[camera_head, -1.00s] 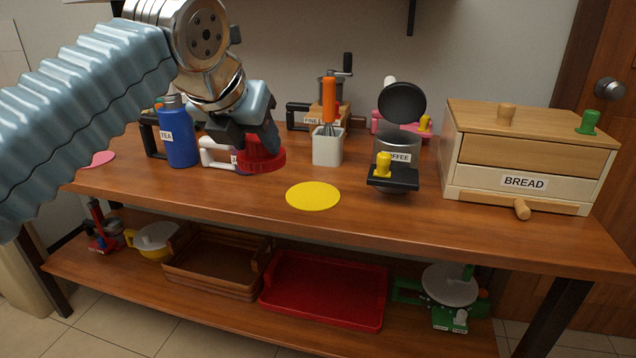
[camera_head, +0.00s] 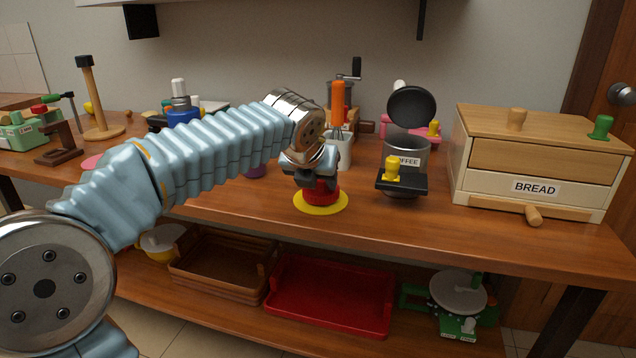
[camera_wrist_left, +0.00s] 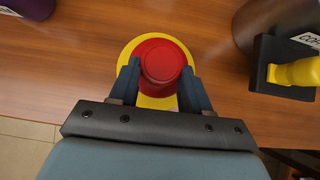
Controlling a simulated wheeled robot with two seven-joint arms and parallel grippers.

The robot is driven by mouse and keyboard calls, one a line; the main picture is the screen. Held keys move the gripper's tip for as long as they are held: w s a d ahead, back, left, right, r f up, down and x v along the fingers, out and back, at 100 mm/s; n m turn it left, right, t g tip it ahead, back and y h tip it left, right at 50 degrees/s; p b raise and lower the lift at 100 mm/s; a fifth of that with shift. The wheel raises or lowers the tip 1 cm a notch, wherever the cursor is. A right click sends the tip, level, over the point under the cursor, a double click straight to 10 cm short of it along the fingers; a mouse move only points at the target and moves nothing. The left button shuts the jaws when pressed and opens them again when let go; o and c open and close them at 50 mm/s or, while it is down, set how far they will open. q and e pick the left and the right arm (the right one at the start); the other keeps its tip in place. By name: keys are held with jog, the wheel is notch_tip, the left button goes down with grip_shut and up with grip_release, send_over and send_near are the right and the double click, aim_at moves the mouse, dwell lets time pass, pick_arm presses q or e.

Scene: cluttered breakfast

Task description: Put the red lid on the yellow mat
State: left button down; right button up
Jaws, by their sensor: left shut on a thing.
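The red lid (camera_head: 321,196) is at the yellow mat (camera_head: 341,205) on the table, over the mat's middle. The wrist view shows the lid (camera_wrist_left: 161,62) within the yellow ring of the mat (camera_wrist_left: 127,50). My left gripper (camera_head: 318,184) is shut on the lid from above, with a finger on each side of its knob. The lid looks level and at or very near the mat; whether it touches is hard to tell. My right gripper is not in view.
A coffee container (camera_head: 407,155) with a black base and yellow knob stands right of the mat. A white utensil holder (camera_head: 344,152) is behind it. The bread box (camera_head: 530,160) is at the right. The table front near the mat is clear.

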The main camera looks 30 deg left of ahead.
pick_arm(q)
jog(key=shift+f, duration=0.25)
jog(key=shift+f, duration=0.2)
jog(key=c, duration=0.5)
grip_release()
jog(key=shift+r, duration=0.2)
jog(key=p+v, duration=0.1)
jog(key=v, duration=1.1)
